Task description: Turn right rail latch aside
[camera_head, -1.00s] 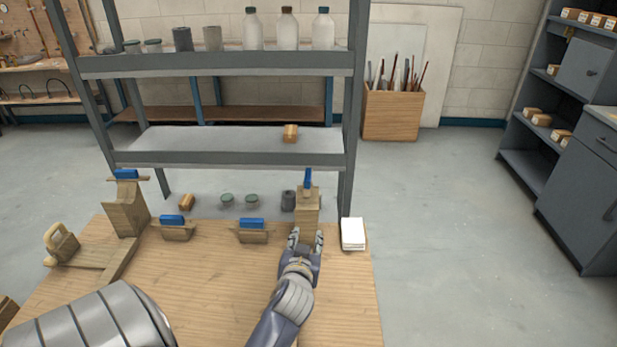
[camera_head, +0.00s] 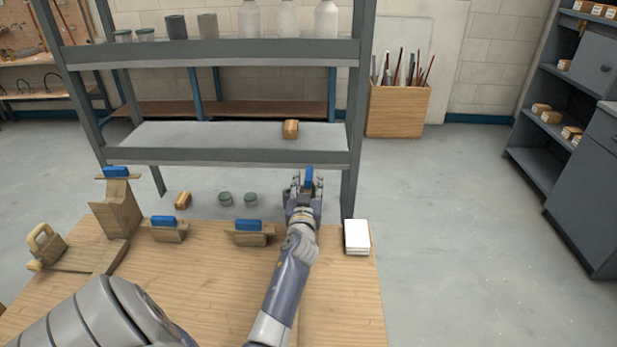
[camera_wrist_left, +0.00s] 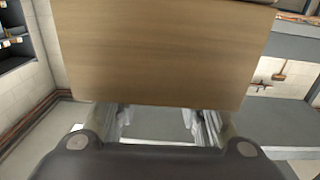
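The right latch (camera_head: 309,177) is a blue piece on top of the right wooden post and looks narrow, seen nearly end-on. My left gripper (camera_head: 305,188) is at the post top, with its fingers apart on either side of the blue latch. I cannot tell whether they touch it. The gripper hides most of the post. In the left wrist view, the two fingers of the left gripper (camera_wrist_left: 160,125) are spread, and a broad wooden face (camera_wrist_left: 165,50) fills the upper part. The latch does not show there. My right gripper is not in view.
Another blue latch (camera_head: 116,171) lies crosswise on the left post (camera_head: 117,208). Two low wooden blocks with blue tops (camera_head: 164,221) (camera_head: 248,225) stand between. A white stack (camera_head: 356,236) lies at the right edge of the wooden table (camera_head: 200,280). A metal shelf (camera_head: 230,157) stands behind.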

